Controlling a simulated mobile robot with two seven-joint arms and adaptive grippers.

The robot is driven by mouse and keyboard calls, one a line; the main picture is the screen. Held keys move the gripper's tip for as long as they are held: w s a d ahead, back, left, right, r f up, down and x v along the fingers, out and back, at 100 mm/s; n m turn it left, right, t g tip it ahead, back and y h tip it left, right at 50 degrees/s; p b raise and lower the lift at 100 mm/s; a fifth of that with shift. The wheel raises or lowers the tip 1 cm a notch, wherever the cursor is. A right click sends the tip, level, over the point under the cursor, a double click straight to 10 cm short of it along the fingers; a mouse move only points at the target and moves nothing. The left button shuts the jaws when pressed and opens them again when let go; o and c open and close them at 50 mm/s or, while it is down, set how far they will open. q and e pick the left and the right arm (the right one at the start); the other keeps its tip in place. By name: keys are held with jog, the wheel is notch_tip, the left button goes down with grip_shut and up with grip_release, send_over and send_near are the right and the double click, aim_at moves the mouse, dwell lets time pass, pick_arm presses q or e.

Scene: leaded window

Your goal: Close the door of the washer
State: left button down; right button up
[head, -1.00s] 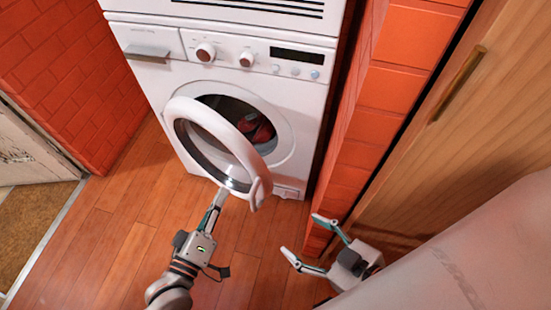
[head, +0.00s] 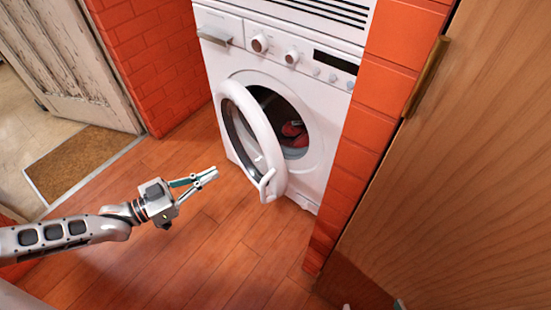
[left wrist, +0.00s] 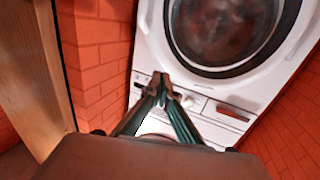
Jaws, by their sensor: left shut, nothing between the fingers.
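The white washer (head: 322,102) stands against the brick wall in the head view. Its round door (head: 264,138) hangs open toward me, hinged on the left, with a handle (head: 267,181) on its free edge. Dark red laundry (head: 294,132) shows inside the drum. My left gripper (head: 212,175) is shut and empty, in front of the door and to its left in the picture, apart from it. In the left wrist view the washer front (left wrist: 146,60) appears upside down, beyond the closed fingertips (left wrist: 160,80). Only small tips of my right gripper show at the bottom edge of the head view.
A wooden cabinet (head: 445,180) with a long handle (head: 425,78) stands close on the right, beside a brick pillar (head: 368,120). A brown mat (head: 80,160) and a worn white door (head: 75,55) are at the left. The wooden floor (head: 190,245) before the washer is clear.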

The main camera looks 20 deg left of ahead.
aim_at(263, 148)
pick_arm(q)
jog(key=b+x, duration=0.1)
jog(key=x, duration=0.5)
jog(key=b+x, duration=0.1)
jog(key=x, duration=0.5)
jog(key=shift+w+d+f, duration=0.2)
jog(key=shift+w, duration=0.1)
jog(key=shift+w+d+r+b, duration=0.15)
jog(key=shift+w+d+b, duration=0.2)
jog(key=shift+w, duration=0.15)
pick_arm(e)
jog(key=a, duration=0.1)
jog(key=a+m, duration=0.1)
jog(key=shift+w+a+r+y, duration=0.15)
jog(key=shift+a+r+y, duration=0.15)
jog(key=shift+r, duration=0.05)
jog(key=shift+m, duration=0.3)
